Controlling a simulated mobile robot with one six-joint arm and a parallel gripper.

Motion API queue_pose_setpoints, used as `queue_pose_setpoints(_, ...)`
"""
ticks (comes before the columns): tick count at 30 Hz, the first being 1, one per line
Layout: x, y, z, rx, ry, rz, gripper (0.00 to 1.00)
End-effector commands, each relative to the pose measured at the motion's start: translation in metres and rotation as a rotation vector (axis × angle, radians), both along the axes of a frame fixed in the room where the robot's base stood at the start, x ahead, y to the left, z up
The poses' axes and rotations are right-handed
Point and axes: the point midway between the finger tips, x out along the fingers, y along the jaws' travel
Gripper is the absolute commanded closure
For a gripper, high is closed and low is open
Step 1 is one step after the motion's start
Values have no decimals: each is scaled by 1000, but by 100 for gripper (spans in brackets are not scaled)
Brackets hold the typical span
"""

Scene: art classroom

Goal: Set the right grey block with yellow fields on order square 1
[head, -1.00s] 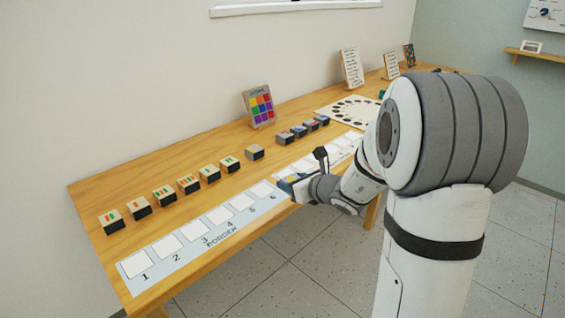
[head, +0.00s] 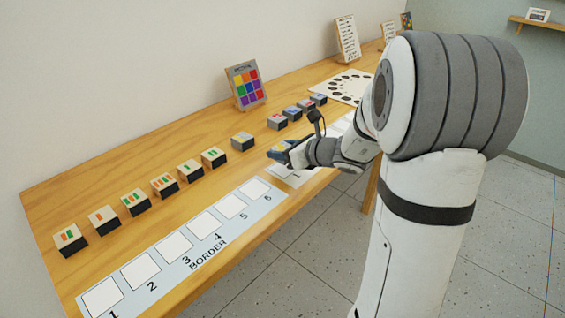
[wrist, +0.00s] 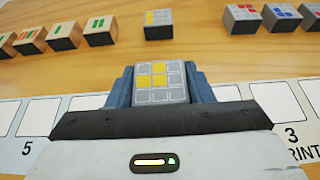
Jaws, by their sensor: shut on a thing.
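My gripper (head: 280,153) is shut on a grey block with yellow fields (wrist: 160,82), which sits between the two blue fingers in the wrist view. It is over the table's front part, above the white strips; whether the block touches anything below I cannot tell. Another grey block with yellow fields (wrist: 158,24) stands behind it on the wood, also in the head view (head: 242,142). A square numbered 1 (head: 102,298) shows on the BORDER strip (head: 222,241). On the PRINT strip (wrist: 313,125), number 3 shows; its square 1 is not identifiable, and my gripper hides part of the strips.
Several blocks with green and orange marks (head: 135,202) stand in a row at left. Blocks with red and blue fields (head: 291,113) stand at right. A colour-grid board (head: 246,86) and a card with dark ovals (head: 345,86) are farther back. The BORDER squares are empty.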

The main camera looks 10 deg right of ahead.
Motion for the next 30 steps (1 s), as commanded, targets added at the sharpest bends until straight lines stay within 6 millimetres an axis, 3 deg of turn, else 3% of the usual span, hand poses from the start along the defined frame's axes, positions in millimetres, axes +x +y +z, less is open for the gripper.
queue_pose_setpoints(6, 0, 1, -32, 1, 3, 1, 76)
queue_pose_setpoints(18, 0, 1, -38, -1, 1, 2, 76)
queue_pose_setpoints(19, 0, 1, -36, -1, 1, 2, 51)
queue_pose_setpoints(26, 0, 2, -36, -1, 1, 2, 32)
queue_pose_setpoints(30, 0, 2, -36, 0, 1, 3, 31)
